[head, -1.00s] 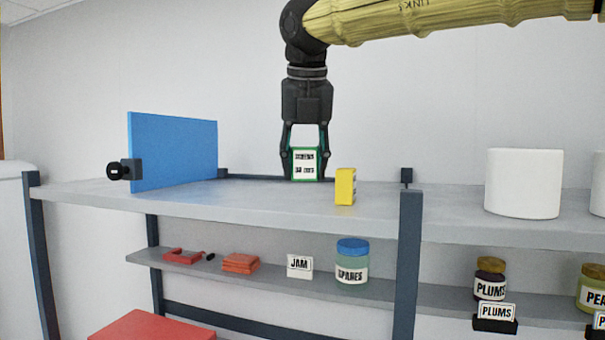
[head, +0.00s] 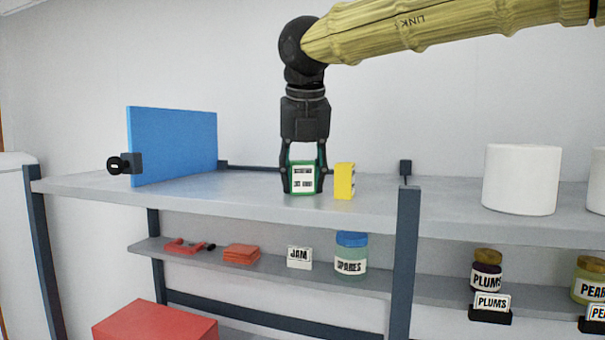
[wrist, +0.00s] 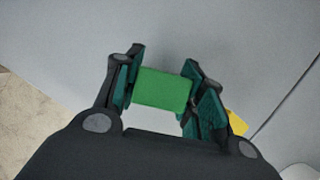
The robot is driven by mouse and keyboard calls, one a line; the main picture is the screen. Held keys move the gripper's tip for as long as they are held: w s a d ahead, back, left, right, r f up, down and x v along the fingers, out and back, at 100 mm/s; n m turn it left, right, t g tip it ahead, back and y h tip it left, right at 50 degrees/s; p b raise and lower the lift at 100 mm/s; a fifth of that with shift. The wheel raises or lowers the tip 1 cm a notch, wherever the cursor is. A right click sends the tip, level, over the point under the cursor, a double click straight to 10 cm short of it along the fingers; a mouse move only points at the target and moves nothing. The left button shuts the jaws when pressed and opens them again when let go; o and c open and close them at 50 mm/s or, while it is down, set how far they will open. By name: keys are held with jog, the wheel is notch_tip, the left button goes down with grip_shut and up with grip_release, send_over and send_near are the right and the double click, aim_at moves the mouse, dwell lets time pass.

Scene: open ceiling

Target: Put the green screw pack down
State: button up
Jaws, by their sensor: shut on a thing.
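The green screw pack (head: 303,178) has a white label with dark print on its front. It stands upright between the fingers of my gripper (head: 304,182), at the top shelf (head: 240,191) near its front edge. Its bottom appears to be at the shelf surface; I cannot tell whether it touches. In the wrist view the pack's green top (wrist: 162,89) fills the space between both fingers of my gripper (wrist: 160,88). The gripper points straight down and is shut on the pack.
A yellow box (head: 344,181) stands close to the right of the pack. A blue panel (head: 175,146) stands at the left. A white cylinder (head: 521,180) stands far right. Below are a jam card (head: 299,257) and a spares jar (head: 351,256). The shelf left of the pack is clear.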

jog(key=shift+f, duration=0.15)
jog(key=o, duration=1.1)
jog(key=shift+c, duration=0.2)
jog(key=b+v, duration=0.2)
jog(key=v, duration=1)
